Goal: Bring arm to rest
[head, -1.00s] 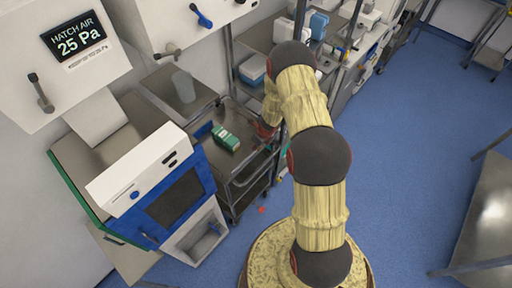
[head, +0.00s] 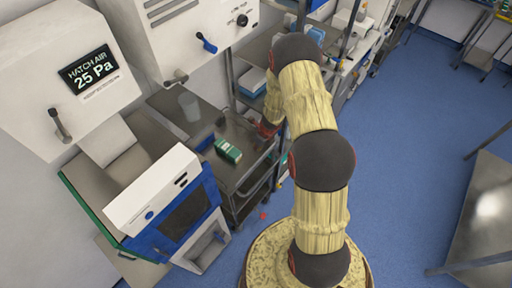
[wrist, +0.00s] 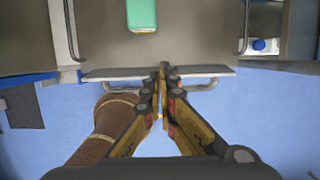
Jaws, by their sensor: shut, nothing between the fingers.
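My arm (head: 322,160) is bent up from its round base, with its forearm reaching away to the left of the elbow links. My gripper (head: 266,130) is partly hidden behind my arm in the head view, close to the right side of a steel cart (head: 250,152). In the wrist view, my gripper (wrist: 163,72) is shut with its fingertips together and nothing between them. The fingertips appear over the cart's near edge (wrist: 110,74). A green box (head: 228,150) lies on the cart top and also shows at the top of the wrist view (wrist: 142,14), apart from the fingers.
A blue and white machine (head: 165,205) stands left of the cart. A translucent cup (head: 189,106) stands behind it. Wall cabinets (head: 60,80) hang at the upper left. Shelving (head: 255,82) is behind my arm. A steel table (head: 485,215) is at right; blue floor (head: 410,150) between is clear.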

